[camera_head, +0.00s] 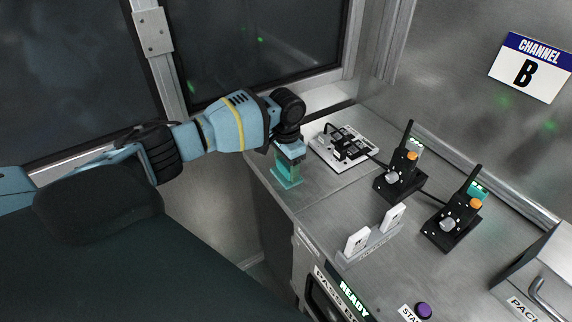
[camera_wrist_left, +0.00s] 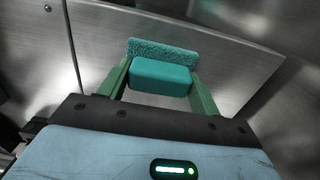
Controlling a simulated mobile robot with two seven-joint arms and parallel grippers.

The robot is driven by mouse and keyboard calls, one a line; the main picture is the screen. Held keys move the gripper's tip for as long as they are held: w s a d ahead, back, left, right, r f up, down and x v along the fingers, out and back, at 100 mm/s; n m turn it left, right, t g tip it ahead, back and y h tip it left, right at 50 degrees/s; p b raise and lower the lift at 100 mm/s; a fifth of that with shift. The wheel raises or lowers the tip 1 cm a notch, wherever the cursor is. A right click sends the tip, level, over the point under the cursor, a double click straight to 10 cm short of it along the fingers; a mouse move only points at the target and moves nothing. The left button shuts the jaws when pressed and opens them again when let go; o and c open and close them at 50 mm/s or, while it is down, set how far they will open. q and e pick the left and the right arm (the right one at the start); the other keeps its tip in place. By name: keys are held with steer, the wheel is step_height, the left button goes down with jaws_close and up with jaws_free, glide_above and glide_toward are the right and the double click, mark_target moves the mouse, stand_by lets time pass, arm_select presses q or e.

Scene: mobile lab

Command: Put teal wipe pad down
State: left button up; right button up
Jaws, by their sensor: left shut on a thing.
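The teal wipe pad (camera_head: 287,180) is at the left end of the metal counter (camera_head: 325,193), at the tip of my left arm. My left gripper (camera_head: 288,160) points down and is shut on the pad. In the left wrist view, the pad (camera_wrist_left: 160,76) sits between the two green fingers of my left gripper (camera_wrist_left: 161,84), with a fuzzy teal layer on its far side. The pad is at or just above the counter surface; I cannot tell whether it touches. My right gripper is not in view.
A white board with dark blocks (camera_head: 343,147) lies right of the gripper. Two handheld radios (camera_head: 400,177) (camera_head: 455,215) stand in black docks farther right. A small holder with two white cards (camera_head: 372,240) stands at the front edge. The counter between pad and holder is clear.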

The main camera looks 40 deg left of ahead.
mark_target(284, 164)
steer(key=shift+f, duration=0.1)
arm_select(q)
steer(key=o, duration=0.9)
steer(key=shift+f, duration=0.1)
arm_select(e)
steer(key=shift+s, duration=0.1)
arm_select(q)
steer(key=shift+f+b, duration=0.25)
steer(key=shift+b, duration=0.15)
steer(key=r, duration=0.8)
steer(key=shift+s+a+p, duration=0.15)
steer(key=shift+a+p, duration=0.15)
steer(key=shift+p, duration=0.1)
steer(key=shift+s, duration=0.1)
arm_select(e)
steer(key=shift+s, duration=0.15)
